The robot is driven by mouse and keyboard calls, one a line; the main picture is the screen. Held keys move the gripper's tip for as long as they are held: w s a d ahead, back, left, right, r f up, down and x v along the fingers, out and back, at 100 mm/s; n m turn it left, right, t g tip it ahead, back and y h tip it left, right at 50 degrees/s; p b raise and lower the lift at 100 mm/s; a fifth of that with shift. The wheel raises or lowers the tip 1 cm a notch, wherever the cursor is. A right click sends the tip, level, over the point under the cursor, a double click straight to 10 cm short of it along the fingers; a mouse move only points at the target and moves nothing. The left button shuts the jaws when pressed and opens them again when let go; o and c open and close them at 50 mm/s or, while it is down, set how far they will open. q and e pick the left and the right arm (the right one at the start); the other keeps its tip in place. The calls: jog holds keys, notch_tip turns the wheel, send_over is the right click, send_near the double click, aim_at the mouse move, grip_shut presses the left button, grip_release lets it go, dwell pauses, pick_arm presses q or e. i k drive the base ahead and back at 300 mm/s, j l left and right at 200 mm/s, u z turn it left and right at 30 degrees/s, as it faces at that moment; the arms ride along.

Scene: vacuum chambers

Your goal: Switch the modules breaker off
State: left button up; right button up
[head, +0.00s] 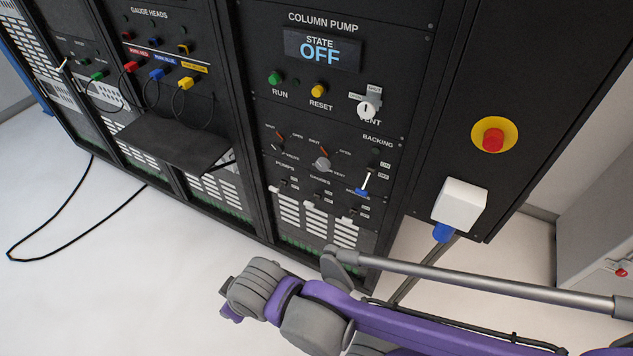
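A dark rack panel carries a row of small breakers under labels at its lower part. The modules breaker (351,213) is the rightmost, below the blue-tipped lever, with a pale handle low on its left. Its exact position is too small to read surely. The pumps breaker (279,187) and the middle breaker (316,200) sit to its left and look alike. A purple and grey arm of mine crosses the front of the rack from the right, below the breakers and not over them. I see no gripper fingers clearly in this view.
The column pump display (321,51) reads OFF. The blue-tipped lever (365,184) hangs just above the modules breaker. A red emergency button (493,140) and a white box (460,204) are on the right panel. A black shelf (175,143) juts out at left. A cable loops on the floor.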

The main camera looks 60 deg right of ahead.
aim_at(350, 216)
jog(key=z, duration=2.5)
jog(key=i+l+u, duration=0.1)
jog(key=i, duration=0.35)
